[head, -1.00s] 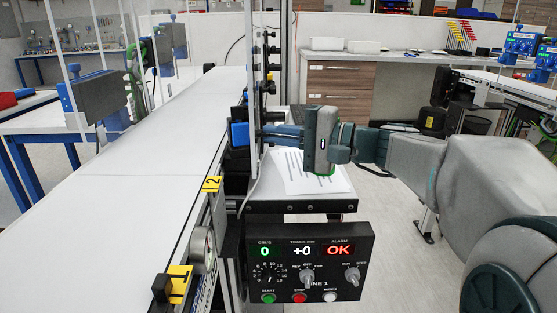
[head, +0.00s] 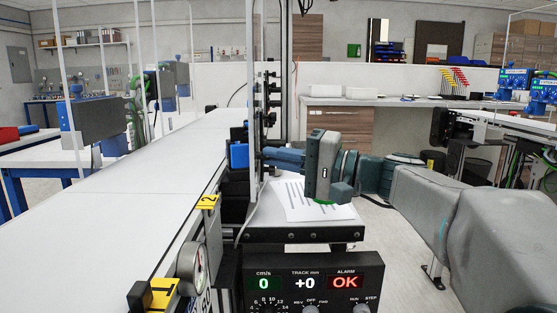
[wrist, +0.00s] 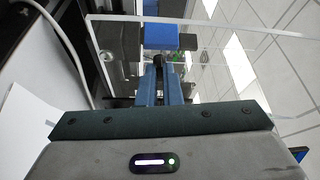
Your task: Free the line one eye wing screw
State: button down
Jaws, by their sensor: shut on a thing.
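The line one eye shows as a blue block (head: 238,156) on a dark bracket at the belt's right edge. In the wrist view a blue block (wrist: 162,36) lies just beyond my fingertips. My gripper (head: 268,157) reaches in from the right, level, with its fingers at the bracket. In the wrist view my gripper (wrist: 158,70) is shut on the small black wing screw (wrist: 158,60). The fingers hide much of the screw, so its turn and looseness cannot be told.
A clear guard panel (wrist: 215,42) stands close around my fingers. A control box (head: 313,283) reads 0 cm/s, track +0, alarm OK. A paper sheet (head: 305,206) lies on a shelf below my gripper. The white belt (head: 130,200) is empty.

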jog(key=shift+a, duration=0.1)
jog(key=c, duration=1.6)
grip_release()
jog(key=shift+a, duration=0.1)
jog(key=r+p+v, duration=0.1)
jog(key=p+v, duration=0.1)
jog(key=v, duration=1.1)
jog(key=shift+s+d+f, duration=0.2)
jog(key=shift+d+f, duration=0.2)
jog(key=shift+f, duration=0.1)
jog(key=shift+p, duration=0.35)
